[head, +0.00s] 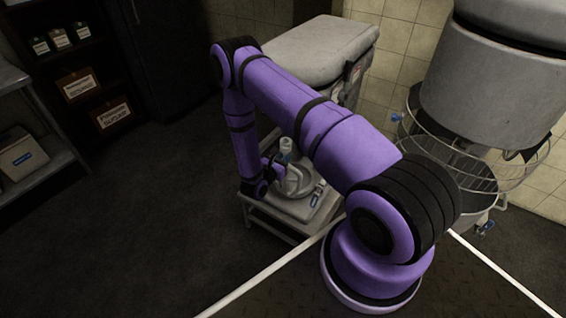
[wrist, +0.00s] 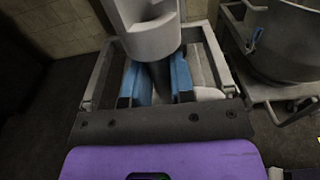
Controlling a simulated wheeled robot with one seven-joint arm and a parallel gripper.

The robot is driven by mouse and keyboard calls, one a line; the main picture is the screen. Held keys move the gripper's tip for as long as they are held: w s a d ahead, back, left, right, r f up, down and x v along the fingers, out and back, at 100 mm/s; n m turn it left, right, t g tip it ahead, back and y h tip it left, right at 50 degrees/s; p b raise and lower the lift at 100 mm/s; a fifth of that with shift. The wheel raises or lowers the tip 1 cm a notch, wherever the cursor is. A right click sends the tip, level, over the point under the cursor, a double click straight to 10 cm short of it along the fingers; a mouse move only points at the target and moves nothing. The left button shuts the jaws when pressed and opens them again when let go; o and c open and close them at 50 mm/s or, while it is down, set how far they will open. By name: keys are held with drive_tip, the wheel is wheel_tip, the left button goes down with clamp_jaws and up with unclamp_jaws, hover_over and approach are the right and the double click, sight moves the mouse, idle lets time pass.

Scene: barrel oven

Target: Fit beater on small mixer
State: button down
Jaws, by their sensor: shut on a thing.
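The small mixer (head: 318,48) has a grey, sloped head and stands on a low table past my arm. My arm and gripper hide part of the beater. I cannot tell whether it touches the mixer.
A large mixer (head: 487,75) with a wire guard (head: 500,172) stands at the right. Its bowl shows in the wrist view (wrist: 285,45). A shelf with boxes (head: 92,100) stands at the left. The dark floor (head: 130,215) at the left is clear.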

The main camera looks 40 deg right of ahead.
drive_tip(key=w+d, duration=0.7)
drive_tip(key=w, duration=0.1)
drive_tip(key=shift+w+d, duration=0.3)
drive_tip(key=shift+d, duration=0.1)
idle(0.6)
drive_tip(key=shift+a, duration=0.1)
idle(0.8)
